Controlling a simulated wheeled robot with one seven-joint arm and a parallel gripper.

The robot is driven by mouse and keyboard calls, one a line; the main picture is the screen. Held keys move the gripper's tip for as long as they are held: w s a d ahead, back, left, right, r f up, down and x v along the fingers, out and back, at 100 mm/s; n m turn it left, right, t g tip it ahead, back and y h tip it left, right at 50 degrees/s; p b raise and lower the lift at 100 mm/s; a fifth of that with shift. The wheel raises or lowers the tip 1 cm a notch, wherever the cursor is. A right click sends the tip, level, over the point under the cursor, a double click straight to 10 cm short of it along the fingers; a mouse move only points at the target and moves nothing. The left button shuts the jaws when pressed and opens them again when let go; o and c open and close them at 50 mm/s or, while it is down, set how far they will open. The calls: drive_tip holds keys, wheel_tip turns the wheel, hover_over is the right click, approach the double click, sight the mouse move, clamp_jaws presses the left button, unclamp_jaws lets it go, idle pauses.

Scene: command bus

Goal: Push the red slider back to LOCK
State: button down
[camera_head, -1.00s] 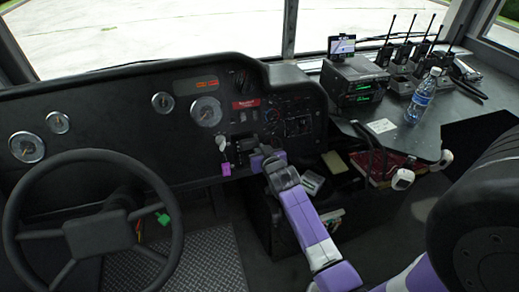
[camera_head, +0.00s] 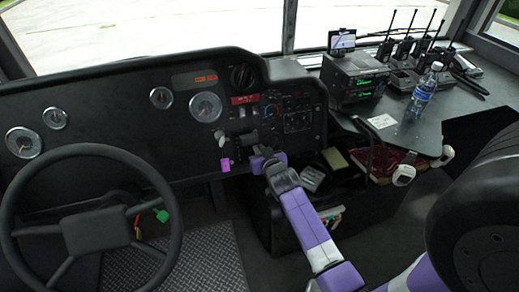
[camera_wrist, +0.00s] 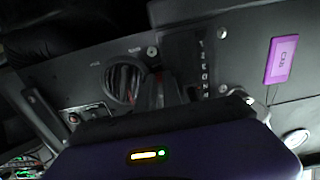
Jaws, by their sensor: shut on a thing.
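My gripper (camera_head: 262,158) is low at the dashboard's right part, below the switch panel.
A purple key tag (camera_head: 226,164) hangs just left of my gripper and also shows in the wrist view (camera_wrist: 282,59). The steering wheel (camera_head: 92,232) is at left.

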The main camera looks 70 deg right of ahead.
drive_tip(key=c, duration=1.5)
unclamp_jaws()
drive_tip(key=shift+f, duration=0.2)
drive_tip(key=shift+v, duration=4)
drive_tip(key=s+a+r+n+t+y+p, duration=0.1)
drive_tip(key=s+a+n+t+y, duration=0.15)
drive_tip(key=a, duration=0.85)
drive_tip(key=s+a+r+n+t+y+p, duration=0.1)
drive_tip(key=s+a+r+n+t+y, duration=0.2)
drive_tip(key=a, duration=0.9)
drive_tip(key=s+a+r+n+y, duration=0.1)
drive_tip(key=s+a+r, duration=0.2)
drive_tip(key=s+a, duration=0.1)
drive_tip(key=s+a+r+n+y, duration=0.2)
drive_tip(key=s+a+r, duration=0.2)
drive_tip(key=s+a+r+n+y+p, duration=0.1)
drive_tip(key=s+a+r+y, duration=0.1)
drive_tip(key=s+a+r, duration=0.1)
drive_tip(key=shift+s+a+r+n+t, duration=0.15)
drive_tip(key=shift+s+a+r, duration=0.05)
drive_tip(key=shift+s+a, duration=0.2)
drive_tip(key=shift+s+a+r+n+t, duration=0.1)
drive_tip(key=shift+s+a+r, duration=0.15)
drive_tip(key=shift+a, duration=0.25)
